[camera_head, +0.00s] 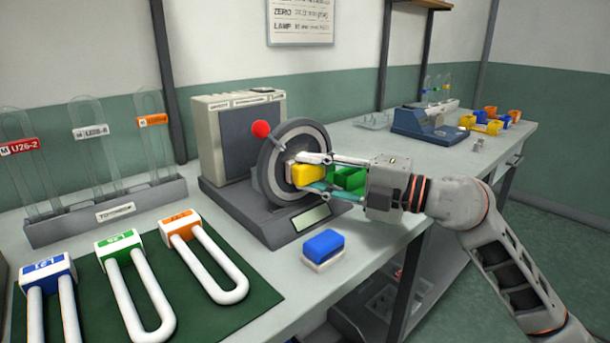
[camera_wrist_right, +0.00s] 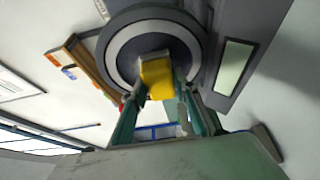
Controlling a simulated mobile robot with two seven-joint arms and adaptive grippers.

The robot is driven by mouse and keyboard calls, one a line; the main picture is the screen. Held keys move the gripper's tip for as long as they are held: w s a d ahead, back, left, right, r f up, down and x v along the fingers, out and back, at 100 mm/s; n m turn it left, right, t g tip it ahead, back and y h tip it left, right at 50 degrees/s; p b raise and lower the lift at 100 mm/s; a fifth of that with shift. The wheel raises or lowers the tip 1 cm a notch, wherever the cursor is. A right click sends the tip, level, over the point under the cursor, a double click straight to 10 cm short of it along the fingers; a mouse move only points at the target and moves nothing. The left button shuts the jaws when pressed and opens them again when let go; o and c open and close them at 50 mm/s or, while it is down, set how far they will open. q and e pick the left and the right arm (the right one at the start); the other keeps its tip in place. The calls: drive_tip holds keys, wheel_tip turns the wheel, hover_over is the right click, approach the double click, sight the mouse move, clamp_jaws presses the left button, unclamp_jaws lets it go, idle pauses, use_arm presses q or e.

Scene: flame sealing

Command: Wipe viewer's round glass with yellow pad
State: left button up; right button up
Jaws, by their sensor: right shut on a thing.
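The viewer (camera_head: 237,208) stands on the bench, a grey box and base with a dark ring around its round glass (camera_head: 284,157) and a red knob (camera_head: 261,129). My right gripper (camera_head: 309,176) is shut on the yellow pad (camera_head: 306,173), which is at the face of the round glass. In the right wrist view the yellow pad (camera_wrist_right: 157,79) is between the fingers, in front of the round glass (camera_wrist_right: 122,45). Its pale side faces the glass; I cannot tell for sure whether it touches. The pad hides part of the glass. My left gripper is not in view.
A green mat (camera_head: 200,298) with several U-shaped tubes is at front left. A tube rack (camera_head: 110,212) stands behind it. A blue device (camera_head: 428,123) is further right.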

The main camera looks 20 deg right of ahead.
drive_tip(key=shift+w+d, duration=0.4)
drive_tip(key=shift+d, duration=0.5)
drive_tip(key=shift+w+d, duration=0.35)
drive_tip(key=shift+d, duration=0.5)
drive_tip(key=shift+r+p, duration=0.15)
drive_tip(key=shift+p, duration=0.35)
drive_tip(key=shift+s+a+r+p, duration=0.1)
drive_tip(key=shift+s+a+p, duration=0.15)
drive_tip(key=shift+a+p, duration=0.4)
drive_tip(key=shift+s+a+p, duration=0.25)
drive_tip(key=shift+a+p, duration=0.35)
drive_tip(key=shift+a, duration=0.05)
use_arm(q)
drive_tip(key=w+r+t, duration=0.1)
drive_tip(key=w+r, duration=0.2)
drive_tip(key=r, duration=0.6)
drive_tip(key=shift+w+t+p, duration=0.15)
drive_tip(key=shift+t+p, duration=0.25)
use_arm(e)
drive_tip(key=shift+s+a+f, duration=0.15)
drive_tip(key=shift+a+f, duration=0.05)
drive_tip(key=shift+a, duration=0.3)
